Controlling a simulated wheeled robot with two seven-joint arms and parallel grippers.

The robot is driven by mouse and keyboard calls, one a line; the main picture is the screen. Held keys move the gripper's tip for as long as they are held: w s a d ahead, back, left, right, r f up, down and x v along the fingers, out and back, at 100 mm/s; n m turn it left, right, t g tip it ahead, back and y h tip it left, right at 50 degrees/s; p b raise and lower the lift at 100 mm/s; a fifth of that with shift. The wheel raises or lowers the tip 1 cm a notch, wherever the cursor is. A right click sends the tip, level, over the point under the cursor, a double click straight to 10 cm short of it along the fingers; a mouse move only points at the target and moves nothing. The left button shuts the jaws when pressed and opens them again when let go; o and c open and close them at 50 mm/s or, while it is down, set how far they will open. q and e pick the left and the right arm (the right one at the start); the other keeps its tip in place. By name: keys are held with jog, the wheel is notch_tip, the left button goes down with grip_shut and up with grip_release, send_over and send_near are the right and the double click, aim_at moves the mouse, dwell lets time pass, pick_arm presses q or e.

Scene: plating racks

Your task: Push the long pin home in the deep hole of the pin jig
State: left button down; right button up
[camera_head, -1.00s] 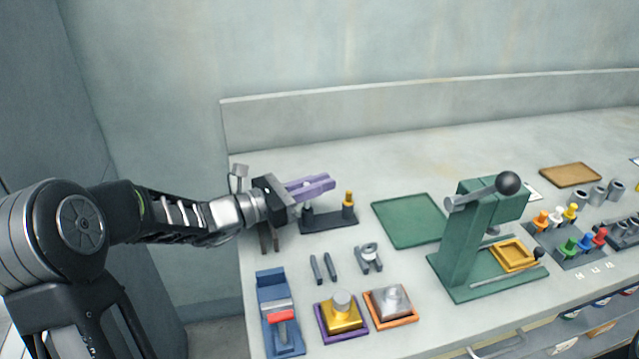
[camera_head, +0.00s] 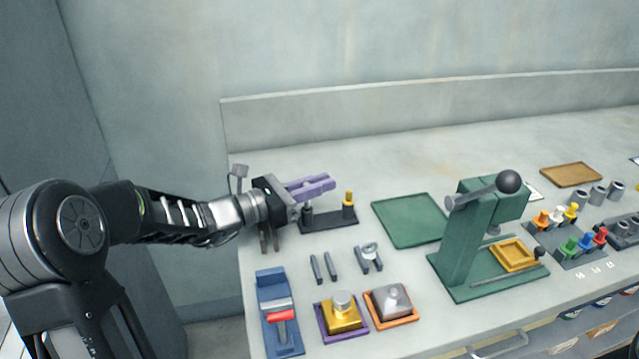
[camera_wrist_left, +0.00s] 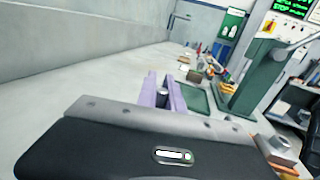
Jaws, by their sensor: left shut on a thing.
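The pin jig (camera_head: 330,221) is a dark bar-shaped base with two upright posts. Its right post carries a yellow-topped pin (camera_head: 349,197). Its left post stands below my left gripper's purple fingers and is partly hidden by them. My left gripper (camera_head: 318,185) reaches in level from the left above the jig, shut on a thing. In the left wrist view a grey pin (camera_wrist_left: 162,91) shows between the purple fingers; I take it for the long pin. Its lower end and the hole are hidden, so I cannot tell how deep it sits. My right gripper is out of view.
A green mat (camera_head: 410,220) lies right of the jig, and a green lever press (camera_head: 462,240) stands beyond it. Small grey parts (camera_head: 323,267), a blue fixture (camera_head: 277,310) and two weights on trays (camera_head: 341,318) lie in front. The bench behind the jig is clear.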

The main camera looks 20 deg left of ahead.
pick_arm(q)
jog(key=shift+f+b, duration=0.75)
jog(key=shift+f, duration=0.25)
jog(key=c, duration=1.8)
grip_release()
jog(key=o, duration=0.4)
jog(key=shift+s+f, duration=0.1)
jog(key=v, duration=0.7)
jog(key=shift+a, duration=0.1)
jog(key=shift+s+a, duration=0.25)
jog(key=shift+s, duration=0.05)
jog(key=shift+d+r, duration=0.1)
jog(key=shift+r, duration=0.15)
